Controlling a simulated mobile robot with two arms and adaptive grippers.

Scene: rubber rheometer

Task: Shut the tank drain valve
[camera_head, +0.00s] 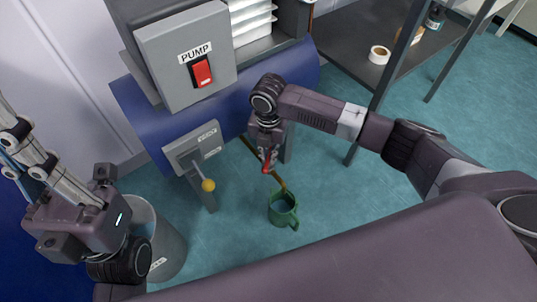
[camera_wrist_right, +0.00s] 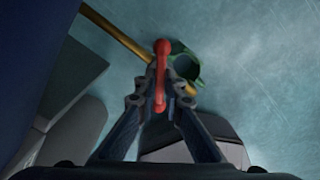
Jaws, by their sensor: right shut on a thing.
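The drain valve shows as a red lever handle (camera_head: 266,164) by a brass pipe (camera_head: 279,180) that runs out low from the blue tank (camera_head: 300,62). My right gripper (camera_head: 267,155) reaches down from above and is shut on the red handle. In the right wrist view the handle (camera_wrist_right: 161,75) lies between the fingertips (camera_wrist_right: 160,92), at an angle to the brass pipe (camera_wrist_right: 115,33). The valve body is hidden. A green mug (camera_head: 283,212) stands on the floor below the pipe's end. My left gripper (camera_head: 35,165) is at the left, away from the valve, its fingertips unclear.
A grey pump box with a red switch (camera_head: 202,72) sits above the tank. A panel with a yellow-knobbed lever (camera_head: 208,185) is left of the valve. A grey bin (camera_head: 165,240) stands at lower left. A dark table (camera_head: 345,45) is at upper right. Floor right of the mug is clear.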

